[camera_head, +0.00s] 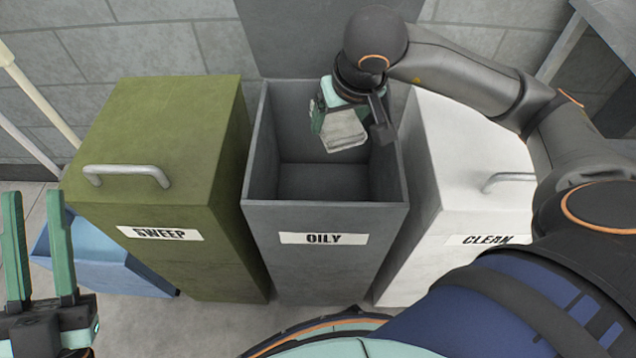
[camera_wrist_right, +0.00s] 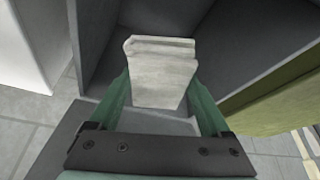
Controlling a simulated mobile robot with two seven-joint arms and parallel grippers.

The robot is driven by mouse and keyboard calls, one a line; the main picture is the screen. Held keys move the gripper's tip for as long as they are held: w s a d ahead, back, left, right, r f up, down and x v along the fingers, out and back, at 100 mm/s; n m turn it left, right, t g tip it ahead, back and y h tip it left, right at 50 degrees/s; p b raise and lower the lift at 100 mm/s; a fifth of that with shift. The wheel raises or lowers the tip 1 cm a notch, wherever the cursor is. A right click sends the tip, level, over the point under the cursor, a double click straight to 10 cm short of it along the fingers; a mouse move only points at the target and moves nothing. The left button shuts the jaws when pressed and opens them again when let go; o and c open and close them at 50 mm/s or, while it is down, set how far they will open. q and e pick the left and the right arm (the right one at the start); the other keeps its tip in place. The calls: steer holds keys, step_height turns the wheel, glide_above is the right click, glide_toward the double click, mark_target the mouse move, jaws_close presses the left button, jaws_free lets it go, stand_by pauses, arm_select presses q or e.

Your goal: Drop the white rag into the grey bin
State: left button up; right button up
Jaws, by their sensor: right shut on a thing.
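The white rag (camera_head: 344,131) is in my right gripper (camera_head: 336,120), which is shut on it. The rag also shows between the fingers in the right wrist view (camera_wrist_right: 162,72). The grey bin (camera_head: 323,222), labelled OILY, stands in the middle of the head view with its lid up and its inside open. The right gripper and rag are over the bin's opening, toward its right side; how far below the rim they are I cannot tell. My left gripper (camera_head: 40,250) is open and empty at the lower left.
A closed green bin (camera_head: 170,150) labelled SWEEP stands left of the grey bin. A closed white bin (camera_head: 450,160) labelled CLEAN stands to its right. A blue container (camera_head: 105,262) lies on the floor at the left. Pale poles (camera_head: 38,95) lean at the far left.

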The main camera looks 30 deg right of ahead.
arm_select(q)
steer(key=shift+s+d+r+m+h, duration=0.2)
steer(key=shift+s+r+m+h, duration=1.05)
steer(key=shift+h, duration=0.25)
arm_select(e)
steer(key=shift+f, duration=0.5)
steer(key=o, duration=1.1)
steer(key=shift+o, duration=0.2)
